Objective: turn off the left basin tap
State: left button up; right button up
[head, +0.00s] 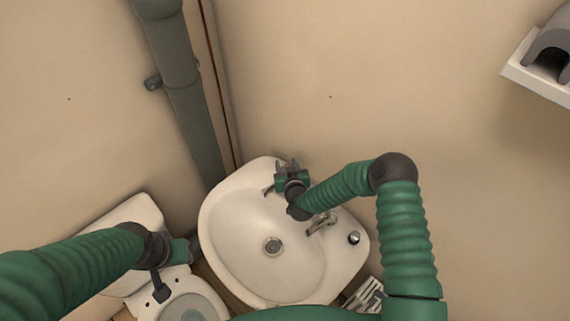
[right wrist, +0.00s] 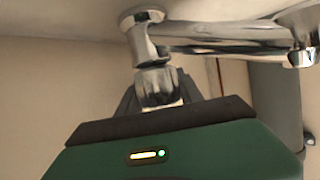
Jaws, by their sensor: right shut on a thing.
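The white basin (head: 230,240) stands in the corner, seen from above in the head view. My right gripper (head: 288,168) is at its back edge, over the left tap, which it mostly hides; a bit of chrome spout (head: 268,190) shows beside it. In the right wrist view the left tap (right wrist: 215,40) is chrome, with its spout reaching right. My right gripper (right wrist: 162,95) is shut on its ridged handle (right wrist: 156,84). My left gripper (head: 188,251) is between the toilet and the basin, with its jaws unclear.
A second chrome tap (head: 320,222) and a round chrome knob (head: 354,238) are on the basin's right side. A toilet (head: 135,222) stands left of the basin. A grey pipe (head: 180,85) runs down the corner. A white shelf (head: 540,82) is on the wall at upper right.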

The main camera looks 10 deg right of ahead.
jog(key=shift+w+r, duration=0.15)
jog(key=shift+r, duration=0.05)
jog(key=o, duration=1.4)
jog(key=shift+d, duration=0.1)
jog(key=shift+f, duration=0.1)
jog(key=shift+s, duration=0.2)
jog(key=v, duration=0.5)
jog(key=b+v, duration=0.1)
jog(key=v, duration=1)
jog(key=shift+s+a+b, duration=0.25)
jog(key=shift+s+b, duration=0.05)
